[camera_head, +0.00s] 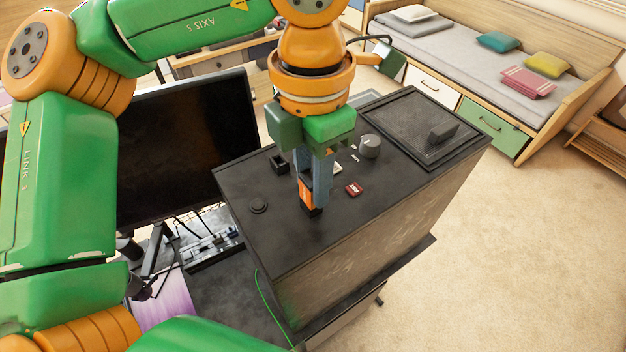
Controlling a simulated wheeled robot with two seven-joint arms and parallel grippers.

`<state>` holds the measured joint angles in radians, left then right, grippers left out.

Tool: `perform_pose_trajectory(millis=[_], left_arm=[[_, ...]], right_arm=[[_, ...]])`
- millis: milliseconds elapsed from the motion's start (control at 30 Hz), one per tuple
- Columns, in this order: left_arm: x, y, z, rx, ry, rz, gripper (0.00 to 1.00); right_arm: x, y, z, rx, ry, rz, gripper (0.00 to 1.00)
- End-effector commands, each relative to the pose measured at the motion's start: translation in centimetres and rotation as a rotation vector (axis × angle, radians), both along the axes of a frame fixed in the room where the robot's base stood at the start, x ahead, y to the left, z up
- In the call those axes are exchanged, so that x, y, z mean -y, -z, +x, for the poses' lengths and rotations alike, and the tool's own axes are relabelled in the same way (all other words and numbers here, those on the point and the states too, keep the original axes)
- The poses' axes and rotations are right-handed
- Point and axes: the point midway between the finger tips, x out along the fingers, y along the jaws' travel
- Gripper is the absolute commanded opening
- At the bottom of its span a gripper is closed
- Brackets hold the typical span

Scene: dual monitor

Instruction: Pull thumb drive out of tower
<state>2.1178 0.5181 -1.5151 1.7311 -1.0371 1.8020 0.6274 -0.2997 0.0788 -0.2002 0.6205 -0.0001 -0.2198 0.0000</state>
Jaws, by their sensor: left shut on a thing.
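The dark tower (350,230) stands in the middle of the camera_head view, its top face up. My left gripper (312,190) points down over the tower's top, its fingers shut on an orange thumb drive (305,194). The thumb drive's dark lower end (311,211) is at the tower's top face; I cannot tell how deep it sits in a port. My right gripper is not in view.
A round grey knob (369,146), a red switch (353,188) and a raised hatch (425,130) are on the tower's top. A black monitor (185,150) stands to the left. A green cable (270,305) hangs at the tower's near side. Carpet (500,240) is clear at right.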

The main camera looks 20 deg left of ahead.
Motion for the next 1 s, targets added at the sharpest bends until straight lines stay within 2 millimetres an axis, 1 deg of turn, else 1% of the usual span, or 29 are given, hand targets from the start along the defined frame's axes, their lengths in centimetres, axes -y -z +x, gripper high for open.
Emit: perform_pose_trajectory(millis=[67,167,267,300,367,400,600,1000], left_arm=[[0.0,-0.7,0.1,0.003,-0.002,-0.001,0.00],[0.1,-2.4,0.0,0.004,-0.002,-0.003,0.00],[0.1,-5.0,0.0,0.003,-0.002,-0.003,0.00],[0.1,-6.6,0.0,0.004,-0.002,0.000,0.00],[0.1,-8.1,0.0,0.005,-0.002,-0.002,0.00],[0.1,-8.6,0.0,0.004,-0.003,0.002,0.00],[0.0,-10.6,0.0,-0.003,-0.001,0.005,0.00],[0.1,-12.6,-0.1,-0.016,0.000,0.011,0.00]], right_arm=[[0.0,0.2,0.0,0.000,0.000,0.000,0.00],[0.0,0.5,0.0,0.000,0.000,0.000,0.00],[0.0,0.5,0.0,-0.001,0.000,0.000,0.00],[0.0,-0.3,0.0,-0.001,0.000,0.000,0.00],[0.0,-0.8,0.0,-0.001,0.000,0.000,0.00],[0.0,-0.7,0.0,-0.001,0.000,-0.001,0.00],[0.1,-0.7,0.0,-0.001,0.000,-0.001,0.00],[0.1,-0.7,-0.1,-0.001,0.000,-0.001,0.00]])
